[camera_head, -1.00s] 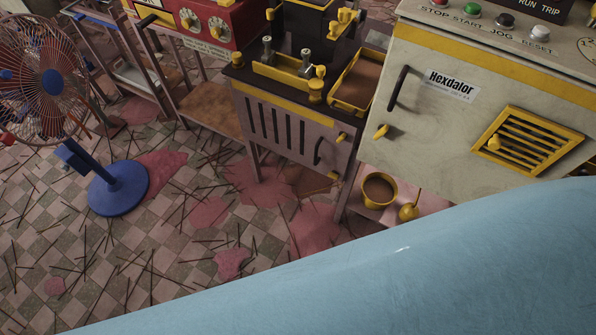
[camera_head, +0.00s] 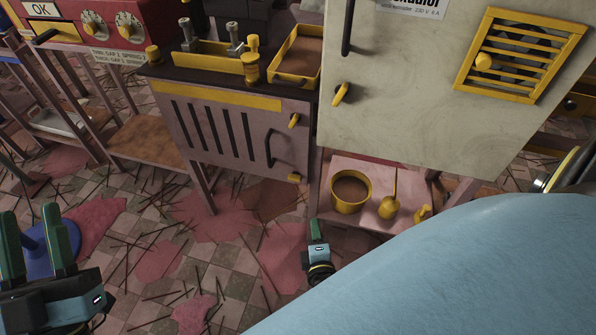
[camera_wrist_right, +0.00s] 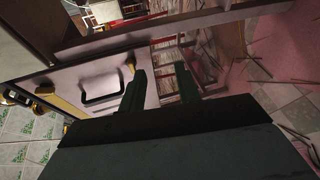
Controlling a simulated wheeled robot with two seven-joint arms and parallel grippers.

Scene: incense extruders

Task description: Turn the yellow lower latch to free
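The pink cabinet door (camera_head: 224,150) has a dark handle and two yellow latches at its right edge. The upper latch (camera_head: 294,120) is tilted; the lower latch (camera_head: 295,178) sits near the bottom corner and looks roughly level. My right gripper (camera_head: 316,230) is below and slightly right of the lower latch, apart from it. In the right wrist view its green fingers (camera_wrist_right: 160,75) are apart with nothing between. That view also shows the door handle (camera_wrist_right: 100,88) and a yellow part (camera_wrist_right: 130,62); I cannot tell which latch it is. My left gripper (camera_head: 40,225) is open and empty at far left.
A white cabinet (camera_head: 410,120) with its own yellow latch (camera_head: 341,94) stands at right. Below it, a low shelf (camera_head: 352,222) holds a yellow pot (camera_head: 351,190) and a ladle (camera_head: 390,203), close to my right gripper. Sticks and red stains cover the floor.

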